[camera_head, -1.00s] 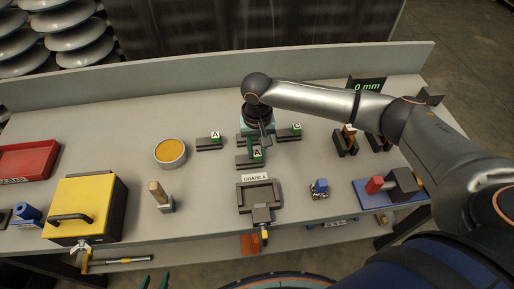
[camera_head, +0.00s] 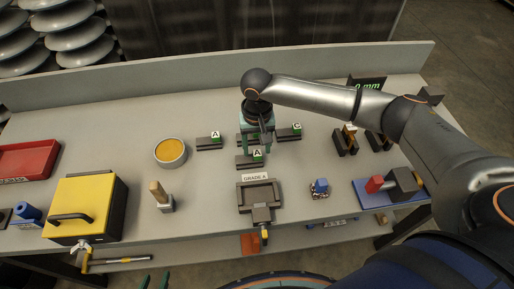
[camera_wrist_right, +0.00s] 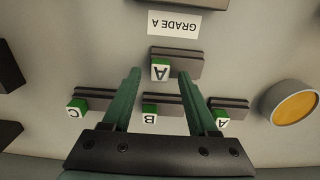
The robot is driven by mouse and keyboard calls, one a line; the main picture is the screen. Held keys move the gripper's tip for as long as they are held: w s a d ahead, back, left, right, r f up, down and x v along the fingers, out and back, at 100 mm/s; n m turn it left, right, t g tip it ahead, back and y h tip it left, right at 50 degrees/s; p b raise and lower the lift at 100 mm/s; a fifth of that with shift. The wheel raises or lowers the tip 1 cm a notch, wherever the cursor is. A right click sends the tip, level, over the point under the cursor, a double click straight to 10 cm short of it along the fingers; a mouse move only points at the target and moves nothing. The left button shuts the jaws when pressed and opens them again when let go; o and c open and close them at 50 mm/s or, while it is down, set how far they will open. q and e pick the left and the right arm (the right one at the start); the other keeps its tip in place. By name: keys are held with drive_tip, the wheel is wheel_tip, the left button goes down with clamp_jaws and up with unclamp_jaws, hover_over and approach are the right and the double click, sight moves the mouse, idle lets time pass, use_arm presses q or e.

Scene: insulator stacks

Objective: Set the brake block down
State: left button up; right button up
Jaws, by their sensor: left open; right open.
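A dark brake block (camera_head: 249,161) with a green-and-white A tag lies flat on the bench just behind the GRADE A label. My right gripper (camera_head: 257,148) is open just behind and above it, pointing down. In the right wrist view the block (camera_wrist_right: 185,66) lies just beyond the open fingertips (camera_wrist_right: 160,76), with nothing held between them. Blocks tagged A (camera_head: 209,144) and C (camera_head: 288,136) lie in a row behind; the B block (camera_wrist_right: 163,107) between them is mostly hidden by the gripper in the head view.
A grey fixture (camera_head: 259,194) stands in front of the GRADE A label (camera_head: 256,177). A round tin (camera_head: 171,152), a wooden-handled tool (camera_head: 161,196) and a yellow box (camera_head: 86,207) are to the left. A small blue-white item (camera_head: 319,188) and a blue-based vise (camera_head: 392,190) are to the right.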

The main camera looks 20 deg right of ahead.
sight(257, 151)
wheel_tip(257, 151, up, 11)
idle(0.3)
idle(0.5)
